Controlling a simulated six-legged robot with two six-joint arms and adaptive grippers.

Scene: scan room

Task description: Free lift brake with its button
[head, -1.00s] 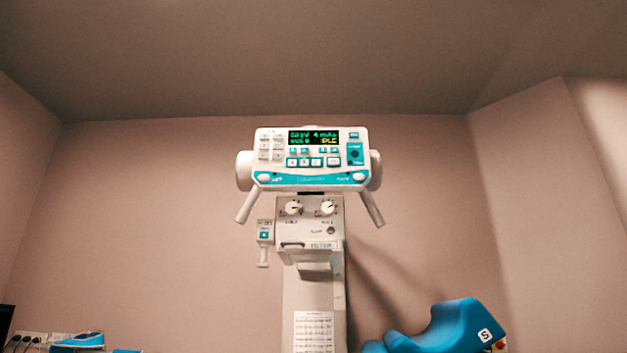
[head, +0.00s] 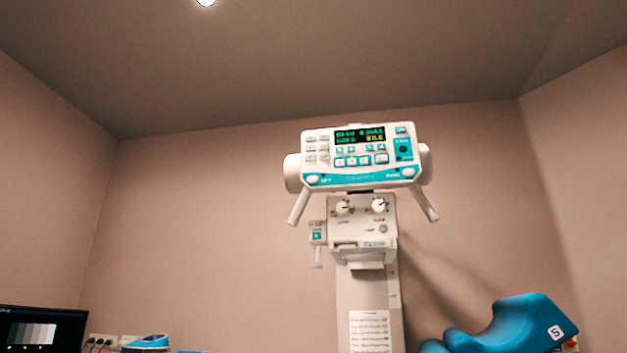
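A white and teal control head (head: 364,160) with a lit display (head: 359,134) stands high on a white column (head: 369,290). A round white button (head: 312,180) sits at its lower left corner, beside a small label that seems to read "LIFT". A similar white button (head: 408,172) sits at the lower right corner; its label is too blurred to read surely. Two pale handles slant down, the left handle (head: 300,207) and the right handle (head: 425,204). Neither of my grippers is in view. The brake itself cannot be made out.
Two knobs and a small side box (head: 317,236) are below the head. A blue curved body (head: 515,325) with a white S mark fills the lower right. A dark monitor (head: 42,327) is at the lower left. The space around the control head looks clear.

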